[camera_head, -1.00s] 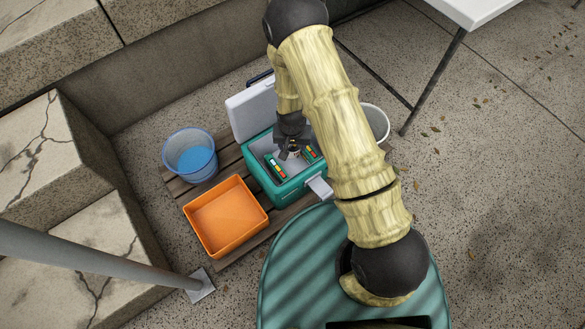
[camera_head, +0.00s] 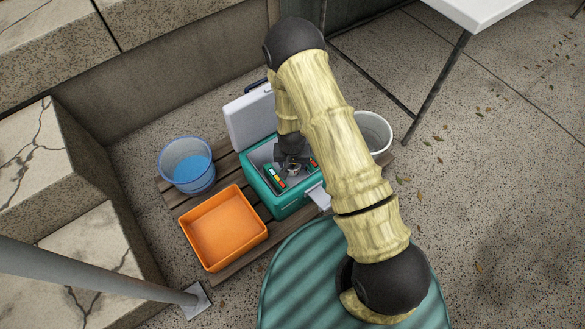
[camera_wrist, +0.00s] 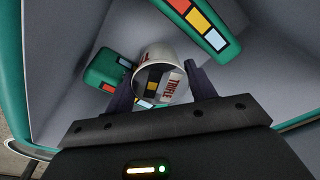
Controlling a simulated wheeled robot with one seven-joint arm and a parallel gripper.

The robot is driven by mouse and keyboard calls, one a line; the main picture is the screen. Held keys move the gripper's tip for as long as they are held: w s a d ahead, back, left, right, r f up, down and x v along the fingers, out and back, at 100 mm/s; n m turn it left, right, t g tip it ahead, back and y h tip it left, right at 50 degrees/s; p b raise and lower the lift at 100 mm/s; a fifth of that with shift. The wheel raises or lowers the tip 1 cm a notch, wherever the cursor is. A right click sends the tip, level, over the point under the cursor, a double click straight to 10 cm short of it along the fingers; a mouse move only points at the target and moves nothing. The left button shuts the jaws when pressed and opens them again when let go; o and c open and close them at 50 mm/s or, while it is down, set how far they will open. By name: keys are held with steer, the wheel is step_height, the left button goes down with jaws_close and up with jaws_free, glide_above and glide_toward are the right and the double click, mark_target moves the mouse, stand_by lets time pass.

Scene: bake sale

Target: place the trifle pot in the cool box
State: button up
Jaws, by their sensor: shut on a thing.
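The trifle pot (camera_wrist: 158,77) is a pale round pot with red "TRIFLE" lettering, seen from above in the wrist view. My gripper (camera_wrist: 157,88) is shut on it, one finger on each side. In the head view my gripper (camera_head: 292,166) reaches down into the cool box (camera_head: 290,206), a teal box with a grey inside and its white lid (camera_head: 250,118) standing open. The pot is inside the box walls. Whether its base touches the floor of the box I cannot tell.
Green packs with coloured squares lie in the box, one at the left (camera_head: 274,180) and one near the right wall. An orange tray (camera_head: 222,262), a blue bucket (camera_head: 187,186) and a white bucket (camera_head: 385,150) stand around the box. A white table (camera_head: 470,10) is at upper right.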

mark_target(292, 169)
steer(key=shift+f+b, duration=1.15)
steer(key=shift+f, duration=0.7)
steer(key=shift+f, duration=0.1)
steer(key=shift+f, duration=0.15)
steer(key=o, duration=0.7)
steer(key=shift+o, duration=0.2)
steer(key=shift+a, duration=0.1)
steer(key=r+p, duration=0.2)
steer(key=r, duration=0.2)
steer(key=s+r+p, duration=0.1)
steer(key=r+p, duration=0.2)
steer(key=r, duration=0.1)
steer(key=r+p, duration=0.2)
steer(key=r, duration=0.2)
steer(key=shift+s+r+p, duration=0.2)
steer(key=shift+s+p, duration=0.05)
steer(key=shift+p, duration=0.15)
